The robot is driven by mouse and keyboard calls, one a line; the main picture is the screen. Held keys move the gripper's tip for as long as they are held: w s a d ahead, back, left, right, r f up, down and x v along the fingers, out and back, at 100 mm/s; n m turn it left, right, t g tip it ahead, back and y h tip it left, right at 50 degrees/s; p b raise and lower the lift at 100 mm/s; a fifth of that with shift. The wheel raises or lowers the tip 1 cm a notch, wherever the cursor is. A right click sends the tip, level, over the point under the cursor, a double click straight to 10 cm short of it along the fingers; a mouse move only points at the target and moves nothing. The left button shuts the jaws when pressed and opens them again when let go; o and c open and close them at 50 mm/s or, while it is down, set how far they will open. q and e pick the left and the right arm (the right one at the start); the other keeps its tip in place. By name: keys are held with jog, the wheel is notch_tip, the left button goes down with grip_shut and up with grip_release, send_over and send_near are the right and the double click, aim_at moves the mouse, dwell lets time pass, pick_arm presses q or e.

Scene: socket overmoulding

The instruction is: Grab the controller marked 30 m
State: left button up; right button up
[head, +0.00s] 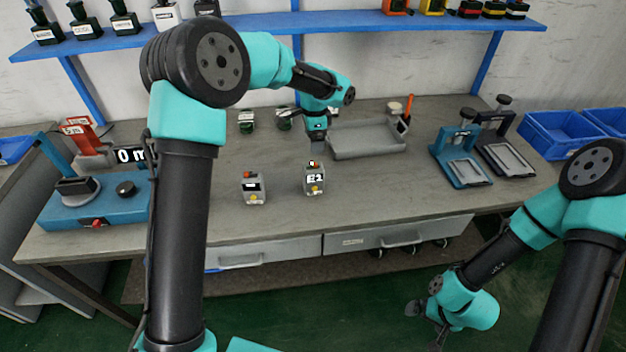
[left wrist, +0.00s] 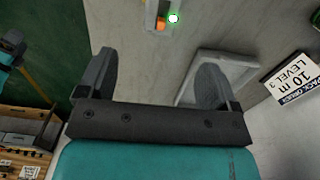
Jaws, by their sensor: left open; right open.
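Two small grey controllers stand near the front of the table: the left one (head: 254,189) has a display I cannot read, and the right one (head: 315,181) shows what looks like "E2". I cannot read "30 m" on either. My left gripper (head: 317,145) hangs behind the right controller, apart from it. In the left wrist view its fingers (left wrist: 153,78) are spread and empty. A grey thing with an orange button and a green light (left wrist: 159,16) shows beyond them. My right gripper (head: 428,322) is open and empty, low at the right in front of the table.
A grey tray (head: 368,151) lies behind. Blue equipment (head: 90,205) stands left, press-like fixtures (head: 460,150) right, blue bins (head: 555,138) far right.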

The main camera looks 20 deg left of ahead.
aim_at(313, 167)
pick_arm(q)
notch_tip(313, 167, down, 9)
jog(key=shift+f, duration=0.1)
dwell(0.4)
jog(key=shift+a+f, duration=0.2)
jog(key=shift+f, duration=2.35)
jog(key=shift+w, duration=0.1)
jog(key=c, duration=1.1)
jog(key=shift+r, duration=0.15)
